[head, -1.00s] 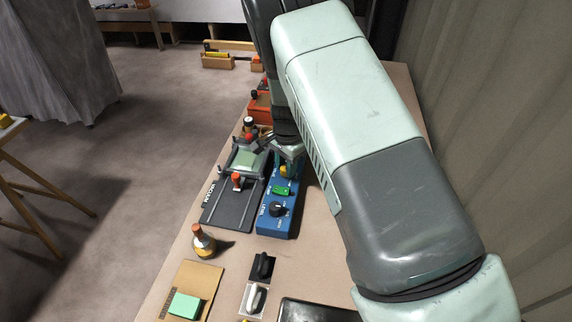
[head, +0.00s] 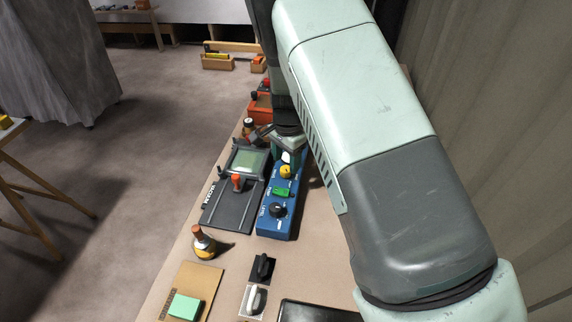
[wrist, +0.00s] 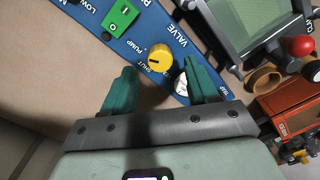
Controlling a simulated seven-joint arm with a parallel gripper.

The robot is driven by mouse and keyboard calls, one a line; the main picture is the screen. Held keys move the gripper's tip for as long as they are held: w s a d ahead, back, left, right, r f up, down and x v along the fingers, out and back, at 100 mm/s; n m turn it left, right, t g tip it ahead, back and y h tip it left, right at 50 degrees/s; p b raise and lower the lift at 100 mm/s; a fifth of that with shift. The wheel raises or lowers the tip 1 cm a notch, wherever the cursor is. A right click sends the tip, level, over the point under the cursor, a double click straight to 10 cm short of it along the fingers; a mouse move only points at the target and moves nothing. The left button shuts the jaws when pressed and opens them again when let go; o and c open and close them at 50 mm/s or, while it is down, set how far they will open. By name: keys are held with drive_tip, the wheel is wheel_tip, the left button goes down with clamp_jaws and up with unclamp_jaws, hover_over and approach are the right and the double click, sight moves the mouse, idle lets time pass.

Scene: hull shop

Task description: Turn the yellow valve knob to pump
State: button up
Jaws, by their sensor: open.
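The yellow valve knob (head: 287,171) is on the blue panel (head: 276,222), beyond the green switch (head: 283,191). The wrist view shows the knob (wrist: 160,58) close up, beside the words VALVE, PUMP and SHUT. A dark mark on it seems to face the SHUT side, but it is small. My gripper (wrist: 158,68) is open, its dark green fingers apart with nothing held. In the wrist view the knob shows just past the fingertips, between them. I cannot tell the fingers' height above the panel.
A black knob (head: 278,210) is on the panel's near end. An orange box (head: 260,106) is farther back.

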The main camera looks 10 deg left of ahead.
wheel_tip(320, 180, up, 8)
drive_tip(key=shift+f, duration=0.2)
drive_tip(key=shift+d, duration=0.1)
wheel_tip(320, 180, up, 13)
drive_tip(key=n+t+y, duration=0.1)
hover_over(287, 169)
drive_tip(key=s+d, duration=0.3)
drive_tip(key=d, duration=0.4)
drive_tip(key=s+d+r+n+t, duration=0.1)
drive_tip(key=s+d+r+n, duration=0.1)
drive_tip(key=s+d+r, duration=0.65)
drive_tip(key=s+d+r+n+t, duration=0.1)
drive_tip(key=s+d+r+n, duration=0.1)
drive_tip(key=s, duration=0.6)
drive_tip(key=s+d+r+n+t+h, duration=0.1)
drive_tip(key=s+d+r, duration=0.3)
drive_tip(key=s, duration=0.4)
drive_tip(key=shift+s+d+r+n+t, duration=0.15)
drive_tip(key=shift+s+d+n+t, duration=0.3)
drive_tip(key=shift+n+t, duration=0.2)
